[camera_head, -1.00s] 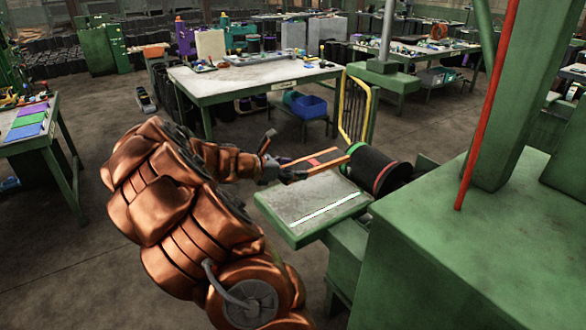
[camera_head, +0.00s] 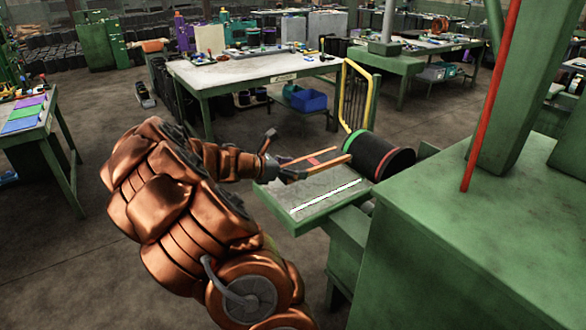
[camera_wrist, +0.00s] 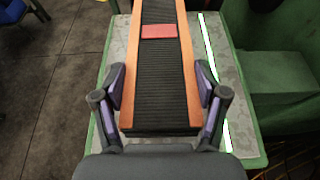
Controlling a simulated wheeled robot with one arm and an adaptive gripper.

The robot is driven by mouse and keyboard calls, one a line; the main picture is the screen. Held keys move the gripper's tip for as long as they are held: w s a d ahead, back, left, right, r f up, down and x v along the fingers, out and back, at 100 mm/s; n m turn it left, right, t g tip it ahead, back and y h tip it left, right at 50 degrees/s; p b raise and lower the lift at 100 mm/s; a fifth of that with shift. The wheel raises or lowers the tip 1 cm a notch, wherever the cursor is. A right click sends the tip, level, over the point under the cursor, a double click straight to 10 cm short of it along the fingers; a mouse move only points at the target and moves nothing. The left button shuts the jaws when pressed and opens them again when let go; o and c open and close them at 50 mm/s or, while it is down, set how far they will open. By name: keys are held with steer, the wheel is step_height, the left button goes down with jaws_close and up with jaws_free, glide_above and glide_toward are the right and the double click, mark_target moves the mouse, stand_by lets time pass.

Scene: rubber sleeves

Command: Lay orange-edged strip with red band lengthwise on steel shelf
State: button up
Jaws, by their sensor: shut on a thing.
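The orange-edged strip (camera_wrist: 158,80) is dark and ribbed, with orange long edges and a red band (camera_wrist: 159,31) across it. My gripper (camera_wrist: 159,92) is shut on it, one finger at each orange edge near its close end. In the head view my gripper (camera_head: 281,171) holds the strip (camera_head: 322,162) above the steel shelf (camera_head: 312,209), pointing right towards a black roller. The shelf is a grey plate with a green rim and a white-green line along it. It also shows below the strip in the wrist view (camera_wrist: 222,75). I cannot tell whether the strip touches it.
The black roller (camera_head: 380,152) with green and red rings lies just beyond the shelf. A large green machine body (camera_head: 480,250) stands at the right. A yellow rail (camera_head: 358,100) stands behind. A worktable (camera_head: 250,75) is farther back. Floor is open at the left.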

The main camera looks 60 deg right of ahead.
mark_target(294, 191)
steer(key=shift+f, duration=0.2)
steer(key=shift+s+a+f+b, duration=0.2)
steer(key=shift+f+b, duration=0.25)
steer(key=shift+f, duration=0.25)
steer(key=shift+s+a+f+b, duration=0.15)
steer(key=shift+a+f+b, duration=0.05)
steer(key=shift+f+b, duration=0.4)
steer(key=shift+s+a+f+b, duration=0.2)
steer(key=shift+f+b, duration=0.15)
steer(key=shift+f, duration=0.4)
steer(key=o, duration=1.2)
steer(key=shift+w, duration=0.1)
steer(key=v, duration=1.2)
steer(key=shift+a, duration=0.15)
